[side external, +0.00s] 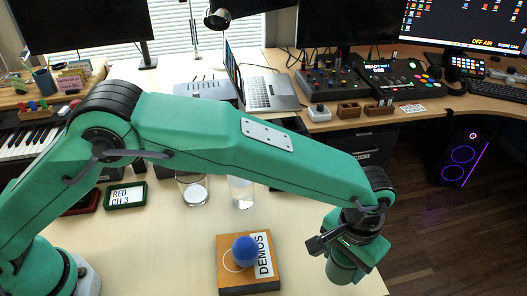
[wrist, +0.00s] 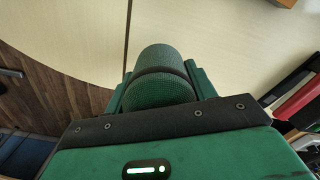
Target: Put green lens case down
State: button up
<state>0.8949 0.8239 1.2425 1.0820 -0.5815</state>
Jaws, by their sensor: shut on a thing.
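The green lens case, a textured green cylinder with a dark band, shows in the wrist view (wrist: 160,62) between the two fingers of my gripper (wrist: 158,88). My gripper is shut on it. In the side view my gripper (side external: 346,250) is at the lower right, by the right edge of the pale table (side external: 180,255). A green rounded end below it looks like the case, but it blends with my green arm. I cannot tell whether the case touches the table.
An orange-topped box (side external: 248,284) labelled DEMOS, with a blue ball (side external: 245,251) on it, lies left of my gripper. Two glasses (side external: 193,188) (side external: 242,192) and a RED CH 3 sign (side external: 126,195) stand farther back. The wooden floor (side external: 455,240) lies beyond the table's right edge.

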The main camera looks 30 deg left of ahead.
aim_at(341, 270)
jog(key=shift+w+f, duration=0.15)
jog(key=shift+w, duration=0.15)
jog(key=shift+f, duration=2)
jog(key=shift+f, duration=0.15)
jog(key=o, duration=1.2)
notch_tip(341, 270, up, 12)
jog(key=shift+r, duration=0.1)
